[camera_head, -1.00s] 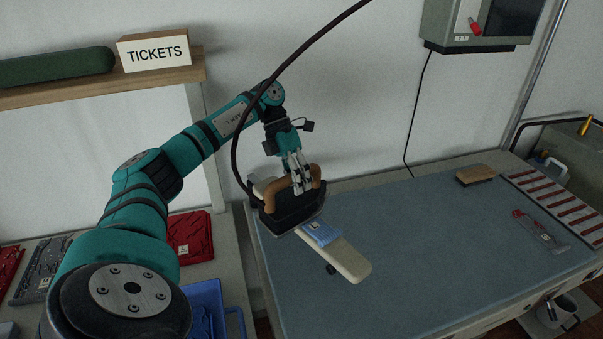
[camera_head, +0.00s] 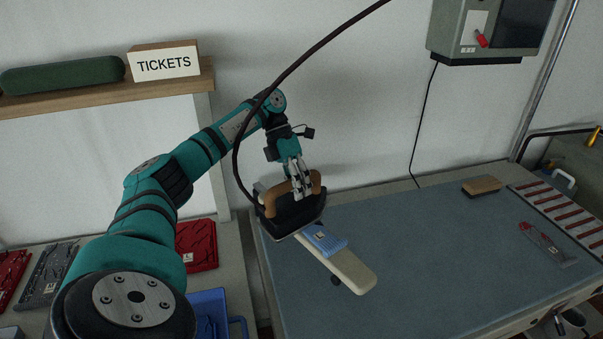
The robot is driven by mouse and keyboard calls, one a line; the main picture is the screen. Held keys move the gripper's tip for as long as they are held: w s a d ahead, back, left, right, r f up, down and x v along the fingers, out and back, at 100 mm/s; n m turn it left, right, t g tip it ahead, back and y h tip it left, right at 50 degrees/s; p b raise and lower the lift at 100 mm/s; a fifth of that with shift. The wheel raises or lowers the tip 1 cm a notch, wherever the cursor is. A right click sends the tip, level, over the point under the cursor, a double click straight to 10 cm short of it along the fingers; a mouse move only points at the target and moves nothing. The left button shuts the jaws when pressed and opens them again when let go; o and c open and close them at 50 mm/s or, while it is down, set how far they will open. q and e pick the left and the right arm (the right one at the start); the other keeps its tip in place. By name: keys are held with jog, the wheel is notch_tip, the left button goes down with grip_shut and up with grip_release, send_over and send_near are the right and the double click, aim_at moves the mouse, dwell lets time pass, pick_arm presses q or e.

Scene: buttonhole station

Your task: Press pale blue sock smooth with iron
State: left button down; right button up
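The pale blue sock (camera_head: 325,240) lies on the narrow cream pressing board (camera_head: 352,273), with a small white tag on it. The iron (camera_head: 290,216) has a dark body and a tan handle. It is over the far part of the board, at the sock's far left edge. I cannot tell whether it touches the sock. My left gripper (camera_head: 301,188) is shut on the iron's handle from above. The iron hides the board's far part and perhaps some of the sock. My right gripper is not in view.
The iron's dark cable (camera_head: 278,80) loops up past my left arm. A wooden brush (camera_head: 482,186), a striped rack (camera_head: 563,217) and a clear packet with red (camera_head: 545,244) lie at the right of the blue table (camera_head: 430,245).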

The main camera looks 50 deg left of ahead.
pick_arm(q)
jog(key=shift+a+r, duration=0.1)
jog(key=shift+a, duration=0.1)
jog(key=shift+r, duration=0.15)
